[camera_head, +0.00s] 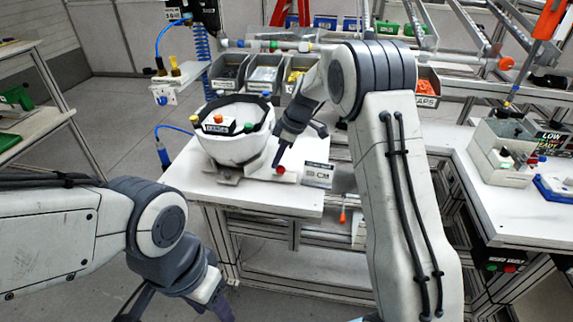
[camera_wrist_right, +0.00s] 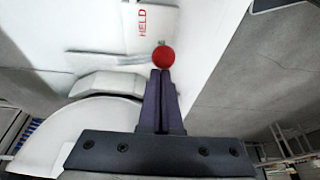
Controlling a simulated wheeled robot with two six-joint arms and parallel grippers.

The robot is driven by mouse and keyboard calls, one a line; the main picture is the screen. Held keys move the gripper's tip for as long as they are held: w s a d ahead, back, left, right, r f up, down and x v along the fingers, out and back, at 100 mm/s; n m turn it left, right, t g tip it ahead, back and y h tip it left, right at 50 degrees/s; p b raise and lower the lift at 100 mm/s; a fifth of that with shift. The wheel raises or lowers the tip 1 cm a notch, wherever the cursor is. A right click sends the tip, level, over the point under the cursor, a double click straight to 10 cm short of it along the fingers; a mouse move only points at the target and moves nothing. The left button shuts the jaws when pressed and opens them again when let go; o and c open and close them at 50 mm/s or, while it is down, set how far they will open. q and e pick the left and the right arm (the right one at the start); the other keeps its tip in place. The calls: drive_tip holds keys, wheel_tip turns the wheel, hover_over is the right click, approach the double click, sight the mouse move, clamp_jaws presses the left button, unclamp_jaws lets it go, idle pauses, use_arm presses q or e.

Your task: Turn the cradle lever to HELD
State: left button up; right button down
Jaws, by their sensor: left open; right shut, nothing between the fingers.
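The white helmet shell (camera_head: 232,150) sits open side up in its cradle (camera_head: 228,178) on the white table. The lever's red knob (camera_head: 280,170) is at the cradle's right side; it also shows in the right wrist view (camera_wrist_right: 163,57), near the red HELD lettering (camera_wrist_right: 142,22). My right gripper (camera_head: 278,160) is shut and empty, its fingertips (camera_wrist_right: 160,72) right at the knob; I cannot tell whether they touch. My left gripper (camera_head: 178,308) is open and empty, low at the left, away from the table.
Parts bins (camera_head: 265,75) line the back. Blue hoses hang at the left of the cradle. A grey box (camera_head: 500,155) stands on the right bench.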

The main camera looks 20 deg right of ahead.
drive_tip(key=shift+d+f+n, duration=0.2)
drive_tip(key=shift+d+n, duration=0.05)
drive_tip(key=shift+n, duration=0.35)
drive_tip(key=shift+d+r+n+g, duration=0.1)
drive_tip(key=shift+d+n+g, duration=0.45)
drive_tip(key=shift+n, duration=0.35)
drive_tip(key=d+n, duration=0.1)
drive_tip(key=n+g, duration=0.1)
drive_tip(key=n, duration=0.1)
drive_tip(key=shift+w+d+r, duration=0.1)
drive_tip(key=shift+d, duration=0.45)
drive_tip(key=shift+w+d, duration=0.1)
drive_tip(key=p+v, duration=0.8)
drive_tip(key=v, duration=0.2)
drive_tip(key=shift+d, duration=0.2)
